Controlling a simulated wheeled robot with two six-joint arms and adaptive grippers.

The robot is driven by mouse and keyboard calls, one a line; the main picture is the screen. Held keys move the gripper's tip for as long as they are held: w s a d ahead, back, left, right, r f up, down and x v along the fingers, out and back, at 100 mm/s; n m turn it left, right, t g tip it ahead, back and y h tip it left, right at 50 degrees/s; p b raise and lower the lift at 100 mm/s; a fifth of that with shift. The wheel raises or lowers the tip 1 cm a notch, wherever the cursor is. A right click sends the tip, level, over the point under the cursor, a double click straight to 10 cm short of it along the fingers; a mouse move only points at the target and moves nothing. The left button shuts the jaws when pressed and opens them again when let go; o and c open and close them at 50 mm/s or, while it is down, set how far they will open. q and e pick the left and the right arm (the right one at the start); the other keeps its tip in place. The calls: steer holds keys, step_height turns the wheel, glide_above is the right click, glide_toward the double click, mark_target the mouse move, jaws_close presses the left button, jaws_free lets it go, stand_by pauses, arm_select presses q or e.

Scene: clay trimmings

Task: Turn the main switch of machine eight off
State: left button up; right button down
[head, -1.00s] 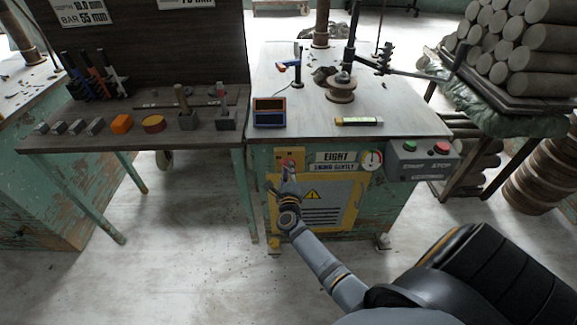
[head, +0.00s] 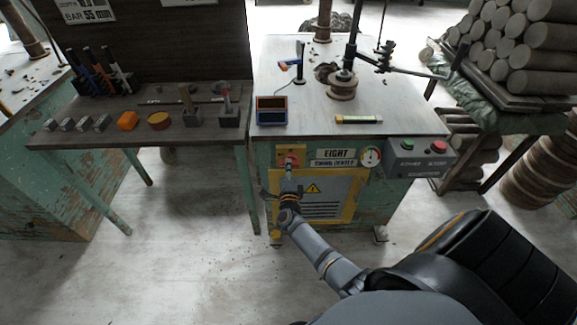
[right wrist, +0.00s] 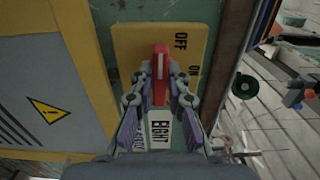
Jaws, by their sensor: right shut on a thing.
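Machine eight (head: 375,200) is the green cabinet with the "EIGHT" label (head: 336,153). Its main switch is a red handle (right wrist: 160,60) on a yellow plate (right wrist: 133,42) marked OFF and ON. In the right wrist view the handle stands upright in the picture, its upper end beside the word OFF. The switch also shows in the head view (head: 291,160), partly covered. My right gripper (right wrist: 160,77) is shut on the red handle, one finger on each side; it also shows in the head view (head: 289,172). My left gripper is out of view.
Below the switch is a yellow-framed panel (head: 345,212) with a warning triangle. To its right are a gauge (head: 370,157) and a start/stop box (head: 420,157). The machine's table (head: 400,118) overhangs above. A tool bench (head: 95,140) stands at left. Floor in front is clear.

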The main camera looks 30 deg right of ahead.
steer(key=shift+n, duration=0.3)
steer(key=c, duration=1.3)
jaws_free()
steer(key=v, duration=1.2)
steer(key=shift+s, duration=0.1)
steer(key=shift+f, duration=0.1)
